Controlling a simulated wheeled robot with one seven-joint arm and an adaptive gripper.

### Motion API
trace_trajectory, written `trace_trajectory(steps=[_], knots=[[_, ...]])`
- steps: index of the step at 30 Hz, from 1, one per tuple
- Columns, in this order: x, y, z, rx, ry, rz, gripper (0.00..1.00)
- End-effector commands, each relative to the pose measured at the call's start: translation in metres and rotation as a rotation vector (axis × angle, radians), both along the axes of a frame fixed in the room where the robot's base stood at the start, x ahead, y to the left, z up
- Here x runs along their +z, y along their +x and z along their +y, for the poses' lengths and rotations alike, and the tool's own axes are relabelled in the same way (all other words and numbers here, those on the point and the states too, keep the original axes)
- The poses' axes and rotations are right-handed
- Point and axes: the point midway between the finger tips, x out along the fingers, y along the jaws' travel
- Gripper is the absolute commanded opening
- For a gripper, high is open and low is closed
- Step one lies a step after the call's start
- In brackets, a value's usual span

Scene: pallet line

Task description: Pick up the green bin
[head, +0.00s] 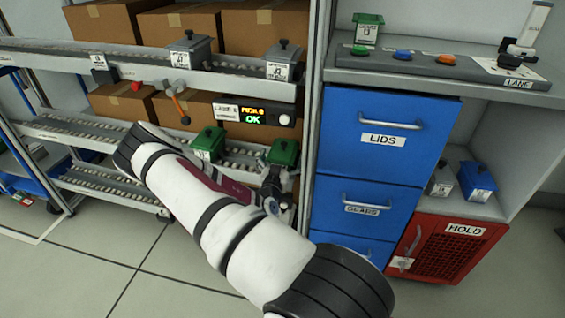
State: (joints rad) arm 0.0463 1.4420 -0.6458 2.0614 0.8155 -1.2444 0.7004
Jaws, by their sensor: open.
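A green bin (283,152) with a dark top knob sits at the right end of the middle rack shelf. A second green bin (207,141) with a white label stands on the same shelf to its left. A third, small green bin (367,27) stands on the counter at the top. My gripper (274,180) is open, just below and in front of the right-hand shelf bin. My arm hides part of the shelf, and I cannot tell whether the fingers touch that bin.
Grey bins (189,50) and cardboard boxes (188,105) fill the rack. A display reading OK (253,115) hangs above the green bins. A rack post (318,110) and blue drawers (385,135) stand right of the gripper. A red HOLD cabinet (445,245) is farther right.

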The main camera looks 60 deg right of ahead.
Motion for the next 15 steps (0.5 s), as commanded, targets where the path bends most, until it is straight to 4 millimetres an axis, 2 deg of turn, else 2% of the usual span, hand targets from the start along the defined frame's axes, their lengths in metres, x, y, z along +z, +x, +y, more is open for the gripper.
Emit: trace_trajectory(steps=[2, 13, 15], knots=[[0.0003, 0.0, 0.0003, 0.0, 0.0, 0.0, 1.0], [-0.0003, -0.0024, -0.0004, -0.005, 0.001, 0.001, 0.16], [0.0007, -0.0032, -0.0011, -0.007, -0.002, 0.0, 0.15]])
